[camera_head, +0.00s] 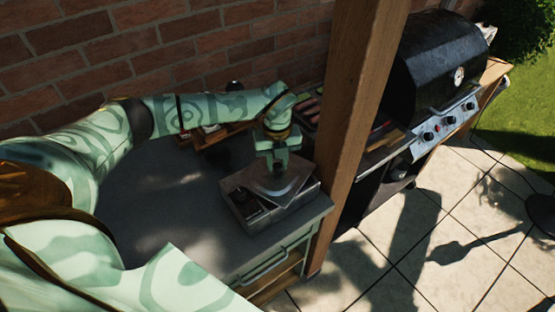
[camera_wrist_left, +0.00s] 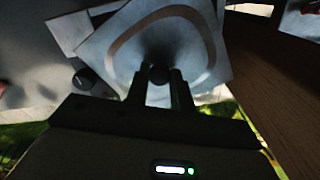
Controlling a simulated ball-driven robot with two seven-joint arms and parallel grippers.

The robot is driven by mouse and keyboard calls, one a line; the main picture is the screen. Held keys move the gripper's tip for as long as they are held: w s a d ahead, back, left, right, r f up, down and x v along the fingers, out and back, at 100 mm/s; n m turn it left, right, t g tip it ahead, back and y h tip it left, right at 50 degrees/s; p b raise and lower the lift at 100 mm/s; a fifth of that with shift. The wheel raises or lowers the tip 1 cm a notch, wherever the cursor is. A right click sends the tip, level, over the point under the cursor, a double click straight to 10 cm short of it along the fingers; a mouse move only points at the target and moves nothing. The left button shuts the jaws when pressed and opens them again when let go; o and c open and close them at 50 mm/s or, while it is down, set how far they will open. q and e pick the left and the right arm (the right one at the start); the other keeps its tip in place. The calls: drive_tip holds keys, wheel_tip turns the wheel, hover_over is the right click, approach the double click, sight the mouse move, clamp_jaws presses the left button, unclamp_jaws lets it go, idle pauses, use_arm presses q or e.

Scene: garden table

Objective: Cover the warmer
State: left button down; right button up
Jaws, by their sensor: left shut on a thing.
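The warmer (camera_head: 246,215) is a grey open-topped box near the front right corner of the counter. Its metal lid (camera_head: 288,196) is over the box, turned askew to the rim, and part of the inside still shows at the left. I cannot tell whether the lid touches the rim. My left gripper (camera_head: 277,172) points down above the lid. In the left wrist view, its two fingers are shut on the lid's dark knob (camera_wrist_left: 158,74), with the lid's pale plate (camera_wrist_left: 105,42) beyond them. My right gripper is not in view.
A wooden post (camera_head: 352,110) stands close to the right of the warmer. A black grill (camera_head: 430,62) stands beyond it. A wooden tray with small items (camera_head: 222,135) lies at the back by the brick wall. The counter (camera_head: 165,205) is clear at the left.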

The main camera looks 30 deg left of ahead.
use_arm(q)
drive_tip(key=shift+f, duration=0.5)
idle(0.4)
drive_tip(key=c, duration=1.1)
unclamp_jaws()
drive_tip(key=shift+r, duration=0.1)
